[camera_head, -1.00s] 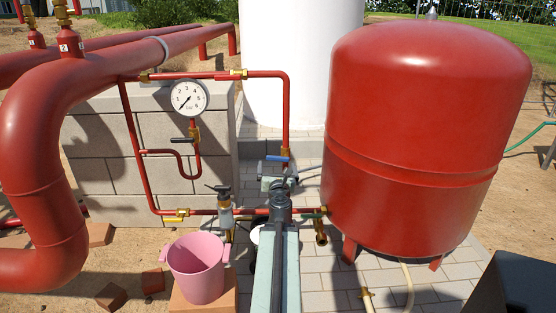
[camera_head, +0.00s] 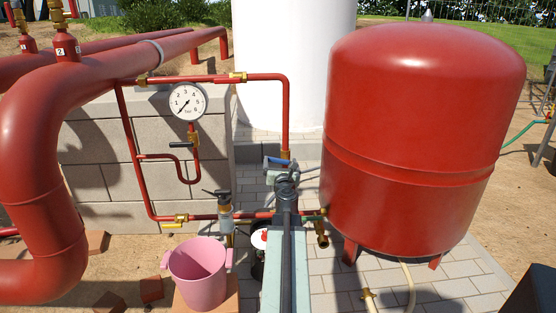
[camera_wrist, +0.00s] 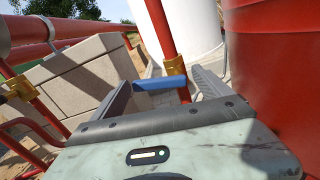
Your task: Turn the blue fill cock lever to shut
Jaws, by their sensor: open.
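The blue fill cock lever (camera_wrist: 158,84) shows in the wrist view on a brass fitting (camera_wrist: 174,65) of a vertical red pipe. It lies nearly level across the picture, between the two fingers. My gripper (camera_wrist: 164,92) is open, with one dark finger on each side of the lever. I cannot tell whether a finger touches it. In the head view the lever (camera_head: 279,161) is a small blue bar just beyond my gripper (camera_head: 282,172), at the foot of the pipe. My gripper and wrist hide the pipework below it.
The big red tank (camera_head: 420,140) stands close on the right. A pink bucket (camera_head: 198,272) stands on a block at front left. A block wall (camera_head: 92,150) and white tank (camera_head: 290,60) stand behind.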

